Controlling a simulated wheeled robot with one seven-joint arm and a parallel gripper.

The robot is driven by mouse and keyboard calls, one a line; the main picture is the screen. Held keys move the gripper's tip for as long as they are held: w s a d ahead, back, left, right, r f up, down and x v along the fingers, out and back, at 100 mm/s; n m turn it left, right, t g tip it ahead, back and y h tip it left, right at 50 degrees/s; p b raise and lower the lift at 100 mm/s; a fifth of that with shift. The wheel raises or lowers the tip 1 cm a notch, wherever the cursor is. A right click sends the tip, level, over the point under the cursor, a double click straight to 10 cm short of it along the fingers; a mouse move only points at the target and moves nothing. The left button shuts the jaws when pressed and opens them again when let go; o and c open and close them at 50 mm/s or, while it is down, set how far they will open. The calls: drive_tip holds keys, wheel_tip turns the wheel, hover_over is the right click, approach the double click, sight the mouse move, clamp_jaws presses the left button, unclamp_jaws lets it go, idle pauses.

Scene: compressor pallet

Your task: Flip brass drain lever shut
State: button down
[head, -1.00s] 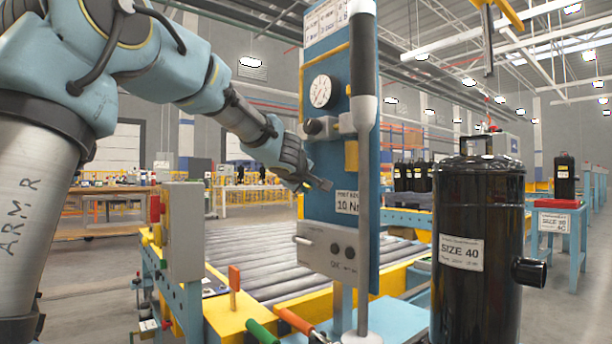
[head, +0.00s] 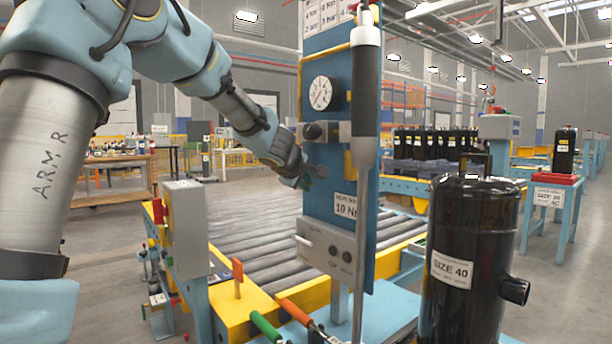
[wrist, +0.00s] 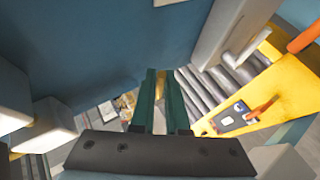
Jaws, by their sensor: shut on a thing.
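My gripper (head: 303,181) is at the left edge of the blue gauge panel (head: 318,200). In the wrist view its two green fingers (wrist: 153,100) are close together, with their tips against or just in front of a blue surface (wrist: 120,45). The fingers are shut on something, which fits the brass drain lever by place. A yellow-brass part (head: 348,165) shows on the panel behind the grey post.
A round gauge (head: 322,93) and a grey box with knobs (head: 330,250) sit on the panel. A grey post (head: 366,110) stands before it. The roller conveyor (head: 250,235) lies below. A black SIZE 40 tank (head: 470,225) stands right. Green (head: 265,325) and orange handles (head: 294,312) are in front.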

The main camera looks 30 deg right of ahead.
idle(0.3)
drive_tip(key=c, duration=0.9)
unclamp_jaws()
drive_tip(key=p+v, duration=0.1)
drive_tip(key=v, duration=0.9)
drive_tip(key=shift+s+a+r, duration=0.15)
drive_tip(key=shift+a+r, duration=0.05)
drive_tip(key=shift+a, duration=0.1)
